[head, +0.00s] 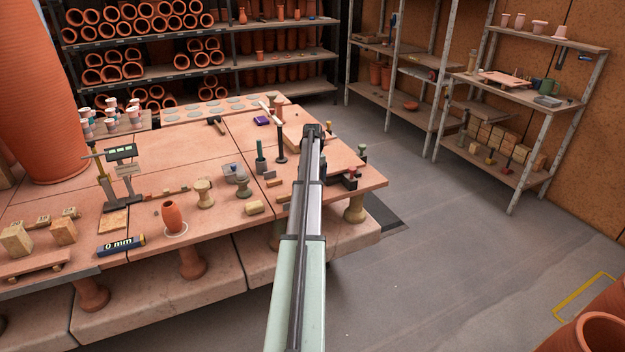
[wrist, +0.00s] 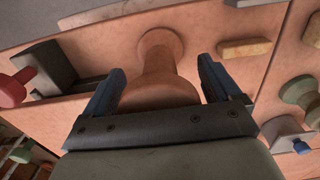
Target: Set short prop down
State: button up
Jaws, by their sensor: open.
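A short terracotta prop (wrist: 158,68), spool-shaped with flared ends, shows in the middle of the wrist view. It appears to stand upright with its far flange on the tabletop (wrist: 90,42). My gripper (wrist: 160,84) is open, with one blue-grey finger on each side of the prop's near flange. I cannot tell whether either finger touches it. In the head view my gripper (head: 315,130) is over the right part of the work table (head: 240,135); my arm hides the prop there.
In the wrist view, a dark metal bracket (wrist: 45,68) and a red knob (wrist: 12,90) lie left, a tan block (wrist: 244,47) right. In the head view, a terracotta cup (head: 172,216) and a digital gauge (head: 121,153) stand further left. Open floor (head: 440,260) lies right.

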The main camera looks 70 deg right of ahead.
notch_tip(320, 180, up, 12)
jog(key=shift+r, duration=0.1)
dwell(0.4)
dwell(0.5)
